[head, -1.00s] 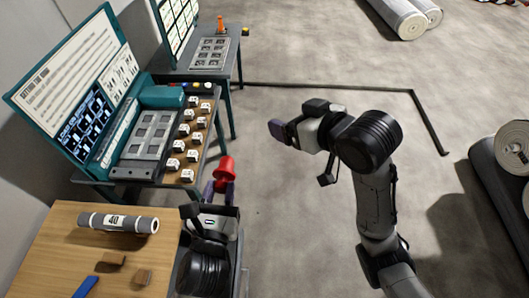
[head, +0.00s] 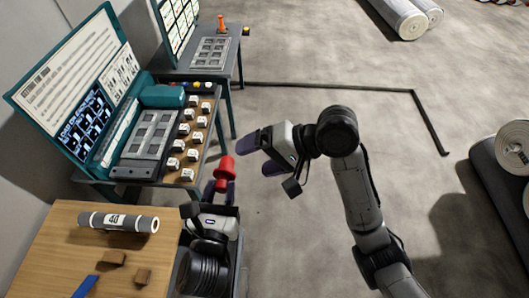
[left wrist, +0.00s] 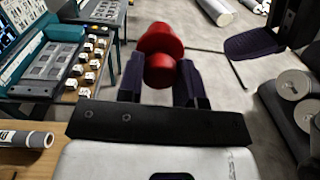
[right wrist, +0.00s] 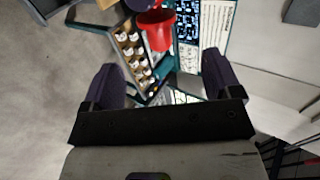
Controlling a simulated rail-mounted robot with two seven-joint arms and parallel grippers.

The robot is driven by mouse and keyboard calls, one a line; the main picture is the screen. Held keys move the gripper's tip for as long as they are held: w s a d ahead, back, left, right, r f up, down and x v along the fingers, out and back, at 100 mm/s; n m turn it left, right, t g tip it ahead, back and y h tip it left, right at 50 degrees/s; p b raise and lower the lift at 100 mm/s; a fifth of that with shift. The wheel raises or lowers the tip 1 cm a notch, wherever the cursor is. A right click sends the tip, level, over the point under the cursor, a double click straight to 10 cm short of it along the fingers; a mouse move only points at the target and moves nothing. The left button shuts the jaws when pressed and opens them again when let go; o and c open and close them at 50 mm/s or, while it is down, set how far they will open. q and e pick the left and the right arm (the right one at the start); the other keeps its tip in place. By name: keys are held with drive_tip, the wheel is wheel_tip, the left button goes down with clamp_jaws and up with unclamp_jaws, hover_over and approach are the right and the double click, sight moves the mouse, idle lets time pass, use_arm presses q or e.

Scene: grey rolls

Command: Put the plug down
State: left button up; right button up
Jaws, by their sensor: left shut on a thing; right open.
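The red plug (head: 224,170) is held up in the air beside the workbenches. My left gripper (head: 221,188) is shut on it; the left wrist view shows the plug (left wrist: 161,58) between the two purple fingers, its wider end pointing away. My right gripper (head: 257,152) is open and empty, a little right of and above the plug in the head view. In the right wrist view the plug (right wrist: 155,28) shows beyond the open fingers, apart from them. One right finger (left wrist: 254,46) also shows at the upper right of the left wrist view.
A wooden table (head: 60,250) at lower left bears a grey roll marked 40 (head: 118,222) and small brown blocks. Behind it a teal station (head: 165,95) has several white labelled blocks and a grey tray (head: 150,135). Open floor lies right; large rolls (head: 513,150) lie at the right edge.

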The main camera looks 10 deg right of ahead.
sight(220, 170)
drive_tip(key=x, duration=1)
drive_tip(key=shift+w+a+f, duration=0.1)
drive_tip(key=shift+a+f, duration=0.05)
drive_tip(key=shift+a, duration=0.15)
